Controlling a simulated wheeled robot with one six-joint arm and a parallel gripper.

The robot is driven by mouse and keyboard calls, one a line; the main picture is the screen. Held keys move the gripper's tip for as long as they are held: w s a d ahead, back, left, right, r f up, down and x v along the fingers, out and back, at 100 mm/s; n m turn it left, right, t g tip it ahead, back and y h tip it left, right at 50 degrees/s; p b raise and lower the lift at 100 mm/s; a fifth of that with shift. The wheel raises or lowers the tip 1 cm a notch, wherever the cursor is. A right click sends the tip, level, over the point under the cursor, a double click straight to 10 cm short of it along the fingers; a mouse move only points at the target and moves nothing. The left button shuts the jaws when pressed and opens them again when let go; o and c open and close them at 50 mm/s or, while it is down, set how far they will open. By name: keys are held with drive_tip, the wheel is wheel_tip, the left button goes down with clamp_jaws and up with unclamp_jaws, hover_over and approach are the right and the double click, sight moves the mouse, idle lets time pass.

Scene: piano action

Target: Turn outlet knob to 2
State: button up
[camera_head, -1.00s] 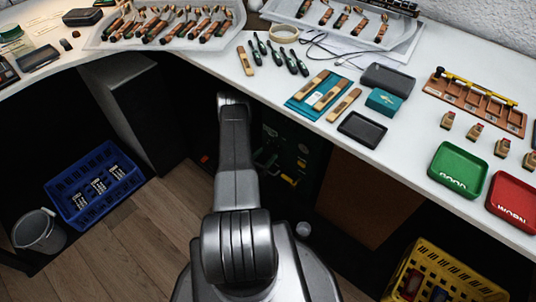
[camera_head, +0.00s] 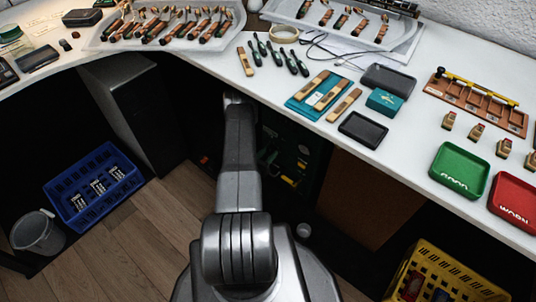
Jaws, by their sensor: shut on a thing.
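My arm stretches forward from the bottom middle to the dark space under the bench, in the head view. Its far end is near the bench's front edge. My gripper is not visible; it is hidden beyond the arm's far end. The outlet knob is not visible in this view, and no numbers of a dial can be seen.
The white bench (camera_head: 300,125) holds a black tray (camera_head: 363,129), a green tray (camera_head: 459,170), a red tray (camera_head: 514,200) and several tools. Under it stand a dark cabinet (camera_head: 135,105) and a dark green panel (camera_head: 290,160). A blue crate (camera_head: 94,186) and grey bin (camera_head: 38,233) stand left.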

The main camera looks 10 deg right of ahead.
drive_tip(key=n+b, duration=0.3)
drive_tip(key=n, duration=0.1)
drive_tip(key=shift+f, duration=0.15)
drive_tip(key=shift+n+b, duration=1)
drive_tip(key=shift+n, duration=1.1)
drive_tip(key=o, duration=1)
drive_tip(key=shift+c, duration=0.2)
drive_tip(key=p+v, duration=0.3)
drive_tip(key=v, duration=1)
drive_tip(key=shift+a+r, duration=0.35)
drive_tip(key=shift+a, duration=0.05)
